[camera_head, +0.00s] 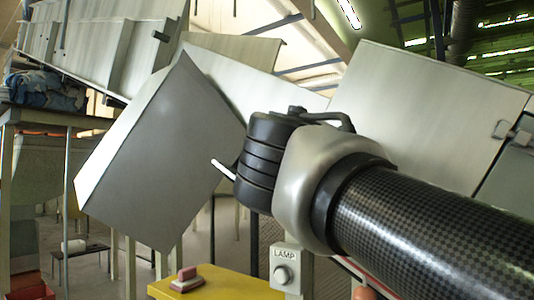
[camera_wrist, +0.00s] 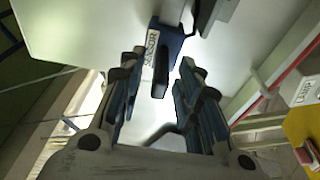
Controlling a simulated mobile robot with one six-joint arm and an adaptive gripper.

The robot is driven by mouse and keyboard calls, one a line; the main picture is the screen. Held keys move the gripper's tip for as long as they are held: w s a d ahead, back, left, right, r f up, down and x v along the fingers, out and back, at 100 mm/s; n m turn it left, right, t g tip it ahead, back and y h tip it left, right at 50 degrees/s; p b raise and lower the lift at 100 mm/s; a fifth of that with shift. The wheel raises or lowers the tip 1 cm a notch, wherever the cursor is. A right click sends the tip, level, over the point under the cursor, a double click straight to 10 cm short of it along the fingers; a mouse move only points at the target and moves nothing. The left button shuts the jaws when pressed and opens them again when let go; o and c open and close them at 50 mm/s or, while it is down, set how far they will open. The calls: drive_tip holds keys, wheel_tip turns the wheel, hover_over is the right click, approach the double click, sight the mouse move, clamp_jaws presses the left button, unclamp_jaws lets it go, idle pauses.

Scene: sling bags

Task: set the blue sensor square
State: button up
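The blue sensor (camera_wrist: 172,44), with a white label reading SENSOR on its left side, shows at the upper middle of the wrist view, against a pale grey panel (camera_wrist: 90,30). It looks slightly tilted in the picture, and a dark narrow part of it points down between my fingers. My gripper (camera_wrist: 158,66) is open, one blue-and-black finger on each side of the sensor, with a visible gap on both sides. I cannot tell how far the fingertips reach along it. In the head view my wrist hides the gripper, and the sensor is not visible.
A box labelled LAMP with a round knob (camera_head: 285,272) stands below my wrist. A yellow surface (camera_head: 230,286) with a red-pink block (camera_head: 187,279) is left of it. Large grey panels (camera_head: 165,150) tilt close around my arm. Blue cloth (camera_head: 45,90) lies at the far left.

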drive_tip(key=v, duration=0.7)
drive_tip(key=shift+d, duration=0.1)
drive_tip(key=shift+f, duration=0.1)
drive_tip(key=s+d+f+g+y+b, duration=0.1)
drive_tip(key=d+f+g+b, duration=0.15)
drive_tip(key=f, duration=0.95)
drive_tip(key=s+d+f+m+g+y+b, duration=0.15)
drive_tip(key=f+b, duration=0.25)
drive_tip(key=f, duration=0.7)
drive_tip(key=s+d+f+g+b, duration=0.2)
drive_tip(key=d+f+g+b, duration=0.15)
drive_tip(key=f, duration=0.85)
drive_tip(key=s+a+f+m+g+y+b, duration=0.1)
drive_tip(key=s+f+b, duration=0.3)
drive_tip(key=f, duration=0.7)
drive_tip(key=s+a+f+m+g+y+b, duration=0.1)
drive_tip(key=s+f, duration=0.5)
drive_tip(key=f, duration=0.6)
drive_tip(key=s+a+f+m+g+y+b, duration=0.1)
drive_tip(key=s+f+m+g+y+b, duration=0.1)
drive_tip(key=f+b, duration=0.5)
drive_tip(key=s+f+m+y, duration=0.1)
drive_tip(key=s+f+y, duration=0.1)
drive_tip(key=f, duration=0.3)
drive_tip(key=shift+s+a+f+g, duration=0.15)
drive_tip(key=shift+s+a+g, duration=0.25)
drive_tip(key=shift+s, duration=0.1)
